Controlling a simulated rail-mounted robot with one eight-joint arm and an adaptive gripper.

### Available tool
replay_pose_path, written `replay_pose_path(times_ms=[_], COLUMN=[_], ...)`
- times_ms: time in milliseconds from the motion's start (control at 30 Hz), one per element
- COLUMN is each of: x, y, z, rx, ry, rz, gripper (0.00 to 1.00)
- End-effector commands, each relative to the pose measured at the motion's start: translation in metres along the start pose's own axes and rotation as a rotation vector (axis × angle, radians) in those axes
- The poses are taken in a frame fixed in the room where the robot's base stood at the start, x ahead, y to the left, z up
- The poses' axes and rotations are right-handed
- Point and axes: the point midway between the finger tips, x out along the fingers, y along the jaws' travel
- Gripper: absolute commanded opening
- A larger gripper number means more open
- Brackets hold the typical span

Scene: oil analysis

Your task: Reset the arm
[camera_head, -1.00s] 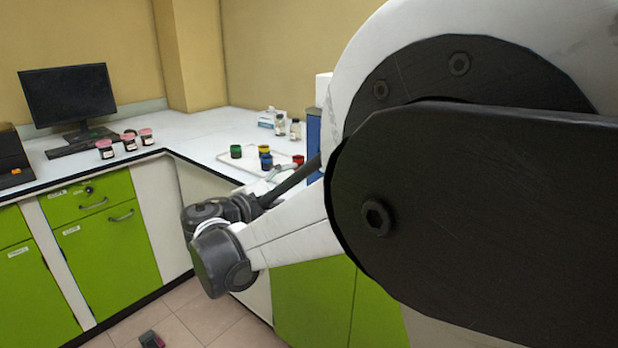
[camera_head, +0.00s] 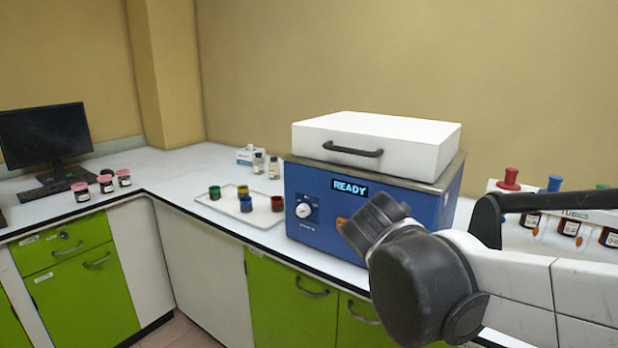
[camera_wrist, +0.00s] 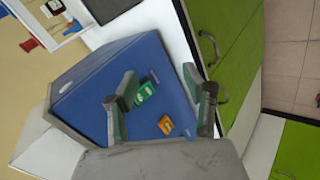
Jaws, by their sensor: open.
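My arm comes in from the right in the head view, with its dark end in front of the blue machine (camera_head: 330,200). My gripper (camera_wrist: 160,75) is open and empty in the wrist view, its two fingers apart. Between and beyond the fingers is the machine's blue face (camera_wrist: 95,90), with a green switch (camera_wrist: 145,92) and an orange switch (camera_wrist: 165,125). The orange switch (camera_head: 342,222) shows just left of my arm's end in the head view. I cannot tell how far the fingertips are from the panel.
The machine has a closed white lid (camera_head: 400,132) and its display reads READY. A white tray (camera_head: 205,198) with several coloured jars lies to its left. A rack (camera_head: 520,220) with brown bottles stands on the right. Pink-lidded jars and a monitor (camera_head: 45,135) are far left.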

Motion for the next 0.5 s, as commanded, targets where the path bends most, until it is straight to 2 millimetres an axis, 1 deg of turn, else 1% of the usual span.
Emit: replay_pose_path(times_ms=[33,200,400,500], x=[-0.006,-0.022,-0.043,-0.052], y=[0.0,-0.013,-0.033,-0.043], z=[0.017,0.059,0.099,0.112], rx=[0.055,0.257,0.504,0.617], ry=[0.002,0.027,0.059,0.077], rz=[-0.032,-0.149,-0.272,-0.323], gripper=[0.46,0.46,0.46,0.46])
